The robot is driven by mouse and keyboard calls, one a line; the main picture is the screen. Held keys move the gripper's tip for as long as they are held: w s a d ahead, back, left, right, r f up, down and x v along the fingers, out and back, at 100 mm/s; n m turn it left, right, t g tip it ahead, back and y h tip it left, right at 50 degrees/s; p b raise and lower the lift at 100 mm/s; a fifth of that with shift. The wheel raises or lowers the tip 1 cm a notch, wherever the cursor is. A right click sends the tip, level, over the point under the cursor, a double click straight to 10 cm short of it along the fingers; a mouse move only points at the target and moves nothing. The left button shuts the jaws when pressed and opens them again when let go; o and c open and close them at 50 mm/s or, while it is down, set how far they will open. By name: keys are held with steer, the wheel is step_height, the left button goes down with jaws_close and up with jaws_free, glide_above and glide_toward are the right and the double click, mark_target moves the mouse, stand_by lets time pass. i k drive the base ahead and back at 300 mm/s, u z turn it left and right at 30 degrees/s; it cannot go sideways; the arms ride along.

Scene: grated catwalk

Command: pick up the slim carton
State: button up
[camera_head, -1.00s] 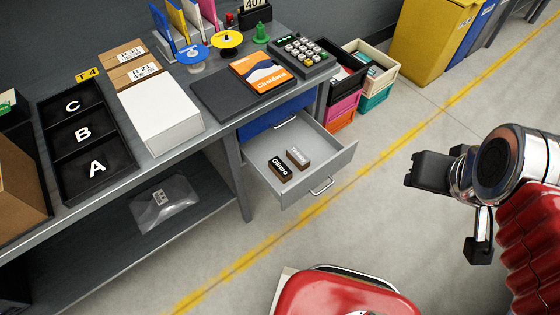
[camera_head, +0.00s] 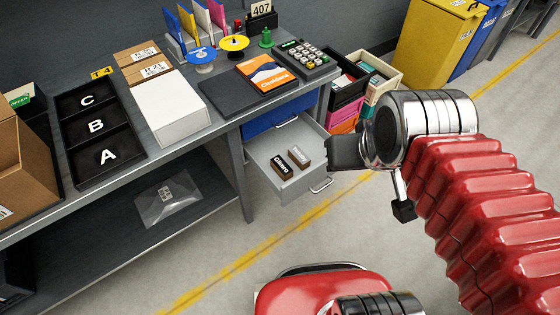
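Two small cartons lie in the open drawer (camera_head: 262,158): a dark brown one with white lettering (camera_head: 281,165) and a greyish-brown one (camera_head: 299,155) beside it. A flat orange, white and blue item (camera_head: 268,74) lies on a dark mat on the bench. I cannot tell for certain which is the slim carton. My gripper (camera_head: 340,153) is at the drawer's right side in the picture, overlapping its front corner in view and apart from the small cartons. Its fingers show as one dark block, so its opening is hidden.
The workbench (camera_head: 216,134) carries a white box (camera_head: 169,108), a lettered black tray (camera_head: 66,160), a keypad (camera_head: 305,60) and yellow and blue round stands. Stacked crates (camera_head: 383,72) stand behind my gripper. The floor in front is open.

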mark_target(296, 155)
steer(key=u, duration=1.85)
steer(key=i, duration=1)
steer(key=z, duration=1)
